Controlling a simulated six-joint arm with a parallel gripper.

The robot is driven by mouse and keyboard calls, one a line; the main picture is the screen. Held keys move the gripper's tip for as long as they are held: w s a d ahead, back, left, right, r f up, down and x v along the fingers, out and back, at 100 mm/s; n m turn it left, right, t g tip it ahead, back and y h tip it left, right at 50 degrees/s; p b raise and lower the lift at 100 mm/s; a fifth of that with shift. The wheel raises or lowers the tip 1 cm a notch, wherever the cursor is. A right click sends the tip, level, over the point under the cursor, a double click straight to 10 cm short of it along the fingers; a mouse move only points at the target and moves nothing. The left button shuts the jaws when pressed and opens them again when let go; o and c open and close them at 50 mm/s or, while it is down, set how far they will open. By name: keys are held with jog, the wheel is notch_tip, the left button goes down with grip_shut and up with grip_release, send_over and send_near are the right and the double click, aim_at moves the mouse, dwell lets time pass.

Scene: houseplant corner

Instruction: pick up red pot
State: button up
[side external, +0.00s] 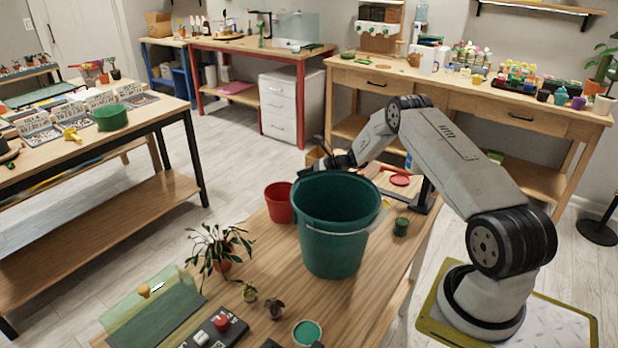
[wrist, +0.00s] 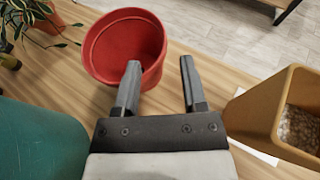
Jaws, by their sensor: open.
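The red pot (side external: 279,203) stands on the wooden bench, left of and close to the large green bucket (side external: 333,250). In the wrist view the red pot (wrist: 150,75) shows its open mouth at top centre-left. My gripper (wrist: 160,68) is open and empty. Its left finger overlaps the pot's lower right side in the picture; its right finger is over bare wood to the right of the pot. I cannot tell if the left finger touches the pot. In the side view my gripper (side external: 325,160) is behind the bucket's rim, its fingers partly hidden.
The green bucket (wrist: 40,145) fills the wrist view's lower left. A wooden box (wrist: 258,108) holding pebbly material is at right. A leafy plant (side external: 222,250) stands in front of the red pot. Small pots and a green tray (side external: 160,315) occupy the near bench.

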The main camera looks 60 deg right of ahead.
aim_at(278, 185)
jog(key=shift+w, duration=0.1)
jog(key=shift+x, duration=2.5)
jog(key=shift+f, duration=0.1)
jog(key=shift+c, duration=0.2)
grip_shut()
jog(key=shift+f, duration=0.15)
